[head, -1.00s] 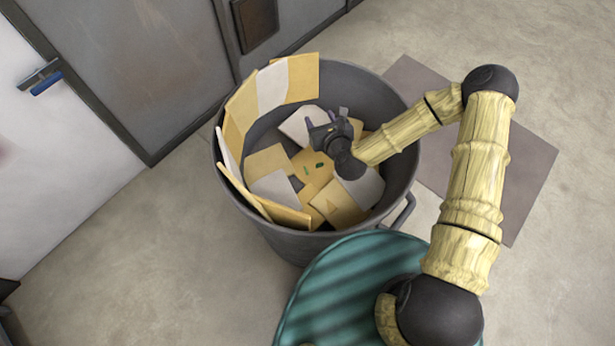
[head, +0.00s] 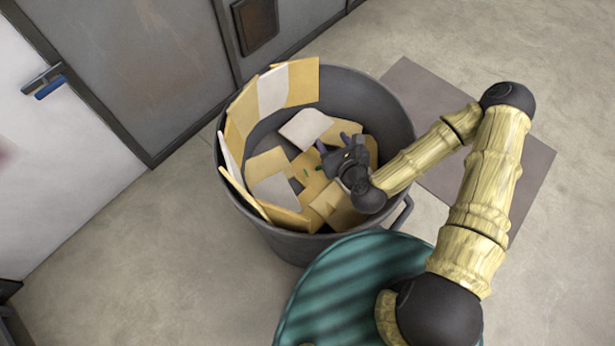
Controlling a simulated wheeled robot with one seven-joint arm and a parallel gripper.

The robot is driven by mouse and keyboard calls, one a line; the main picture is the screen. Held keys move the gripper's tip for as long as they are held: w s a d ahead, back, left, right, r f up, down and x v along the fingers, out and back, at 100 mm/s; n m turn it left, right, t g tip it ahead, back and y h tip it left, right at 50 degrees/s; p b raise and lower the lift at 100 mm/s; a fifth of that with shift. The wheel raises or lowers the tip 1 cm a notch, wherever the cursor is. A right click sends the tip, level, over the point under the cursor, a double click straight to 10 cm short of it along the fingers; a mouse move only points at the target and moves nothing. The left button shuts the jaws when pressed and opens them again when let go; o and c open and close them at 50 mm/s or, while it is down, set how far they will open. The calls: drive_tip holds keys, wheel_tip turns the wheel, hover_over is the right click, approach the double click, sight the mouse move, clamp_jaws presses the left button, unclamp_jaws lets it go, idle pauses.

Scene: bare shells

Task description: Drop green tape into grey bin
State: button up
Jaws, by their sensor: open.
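The grey bin (head: 390,120) stands on the floor, open at the top and partly filled with tan and white sheets. Small green bits (head: 319,167) show among the sheets inside it. They may be the green tape, but they are too small to tell. My gripper (head: 333,144) is over the right part of the bin's opening, its fingers open and apart with nothing seen between them. The green bits lie just left of and below the fingers in the picture. My gripper and wrist hide some of the sheets.
Tall tan and white sheets (head: 298,84) stand along the bin's back left wall. A handle (head: 404,212) juts from its right side. Grey wall panels (head: 130,70) are behind left. A flat brown mat (head: 512,160) and bare floor lie to the right.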

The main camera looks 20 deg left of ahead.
drive_tip(key=p+v, duration=0.7)
drive_tip(key=p, duration=0.2)
drive_tip(key=shift+s+d+p, duration=0.2)
drive_tip(key=shift+s+p, duration=0.1)
drive_tip(key=shift+p, duration=0.1)
drive_tip(key=shift+w+r, duration=0.1)
drive_tip(key=shift+r, duration=0.05)
idle(0.6)
drive_tip(key=w+d+r+n+g+h, duration=0.35)
drive_tip(key=d+n, duration=0.35)
drive_tip(key=n, duration=0.4)
drive_tip(key=w+d+r+n+g+h, duration=0.25)
drive_tip(key=d+r+n, duration=0.3)
drive_tip(key=n, duration=0.55)
drive_tip(key=s+d+r+n+g+h, duration=0.1)
drive_tip(key=s+d+r+n, duration=0.2)
drive_tip(key=r, duration=0.5)
drive_tip(key=s+d+r+n+g+h, duration=0.1)
drive_tip(key=s+d+r+n, duration=0.2)
drive_tip(key=r, duration=0.5)
drive_tip(key=shift+s+d, duration=0.75)
drive_tip(key=shift+d, duration=0.05)
